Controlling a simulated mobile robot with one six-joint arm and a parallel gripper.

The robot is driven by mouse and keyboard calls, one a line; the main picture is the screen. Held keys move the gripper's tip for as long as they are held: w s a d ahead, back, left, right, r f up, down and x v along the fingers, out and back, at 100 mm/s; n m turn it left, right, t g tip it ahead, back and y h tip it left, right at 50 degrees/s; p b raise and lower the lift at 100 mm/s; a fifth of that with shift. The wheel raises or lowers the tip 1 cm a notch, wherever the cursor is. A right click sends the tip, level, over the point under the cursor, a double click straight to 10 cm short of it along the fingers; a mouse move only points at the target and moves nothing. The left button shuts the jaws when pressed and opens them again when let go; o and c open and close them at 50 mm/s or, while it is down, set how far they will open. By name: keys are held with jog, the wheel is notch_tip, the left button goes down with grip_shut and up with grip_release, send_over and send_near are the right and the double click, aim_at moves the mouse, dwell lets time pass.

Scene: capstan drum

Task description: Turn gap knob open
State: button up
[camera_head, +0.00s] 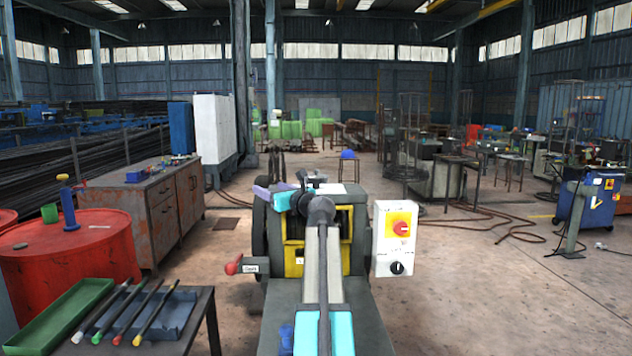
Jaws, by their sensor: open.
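A white control box (393,238) stands to the right of the machine in the middle. It carries a red rotary switch (401,228) on a yellow plate and, below it, a small black knob (397,268). A red ball-ended lever (234,267) with a small white label sticks out on the machine's left. No label that I can read marks which one is the gap knob. My arm reaches forward over the machine, and my gripper (308,180) is at its far end, left of the control box and apart from it. Its fingers are small and dark, partly hidden by my wrist.
The machine (359,256) has a yellow frame and is partly hidden behind my arm. At left are a red drum (68,265), a rusty cabinet (160,210) and a dark table (195,325) with several rods and a green tray (62,315). The floor right of the control box is mostly clear, with a hose (500,232) farther back.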

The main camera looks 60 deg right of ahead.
aim_at(320, 182)
jog(key=s+d+m+g+h, duration=0.1)
jog(key=s+d, duration=0.4)
jog(key=s, duration=0.3)
jog(key=s+d+m+g+h, duration=0.1)
jog(key=s+d+h, duration=0.1)
jog(key=s+d, duration=0.3)
jog(key=s, duration=0.4)
jog(key=shift+s+h, duration=0.15)
jog(key=shift+h, duration=0.15)
jog(key=shift+x, duration=6.9)
jog(key=shift+a, duration=0.1)
jog(key=c, duration=1.1)
